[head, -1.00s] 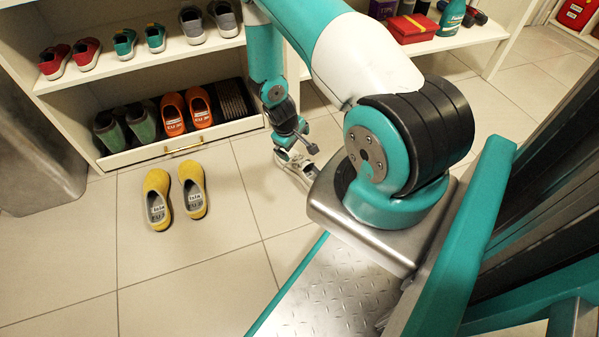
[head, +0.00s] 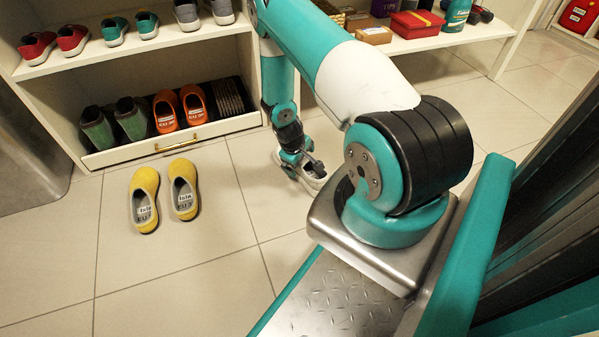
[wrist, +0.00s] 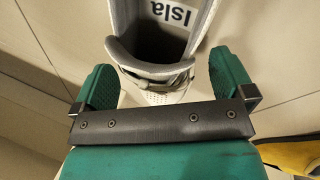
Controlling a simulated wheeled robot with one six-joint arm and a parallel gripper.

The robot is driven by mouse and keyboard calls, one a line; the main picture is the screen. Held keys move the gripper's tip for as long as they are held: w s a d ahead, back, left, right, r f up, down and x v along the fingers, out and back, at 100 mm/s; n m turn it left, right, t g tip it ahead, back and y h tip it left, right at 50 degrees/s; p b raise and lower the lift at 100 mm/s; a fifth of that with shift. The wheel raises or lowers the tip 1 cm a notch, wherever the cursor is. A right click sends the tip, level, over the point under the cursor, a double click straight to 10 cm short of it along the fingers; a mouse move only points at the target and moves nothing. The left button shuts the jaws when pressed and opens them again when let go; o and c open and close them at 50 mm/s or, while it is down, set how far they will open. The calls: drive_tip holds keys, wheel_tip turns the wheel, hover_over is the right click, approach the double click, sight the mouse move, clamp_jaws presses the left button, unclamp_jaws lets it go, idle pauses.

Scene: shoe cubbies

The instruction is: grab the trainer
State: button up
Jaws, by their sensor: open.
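A pale grey-white trainer (wrist: 160,60) lies on the tiled floor, with a white label reading "Isla" inside it. In the head view the trainer (head: 314,182) is partly hidden under my gripper (head: 300,168) and behind my arm.
Yellow slip-on shoes (head: 144,200) stand left on the floor; a yellow edge (wrist: 295,155) shows in the wrist view. The cubby shelf (head: 140,55) holds several pairs, with an open drawer (head: 170,146) below.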

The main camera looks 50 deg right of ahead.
drive_tip(key=shift+d+f, duration=0.1)
drive_tip(key=shift+f, duration=0.15)
drive_tip(key=c, duration=1.1)
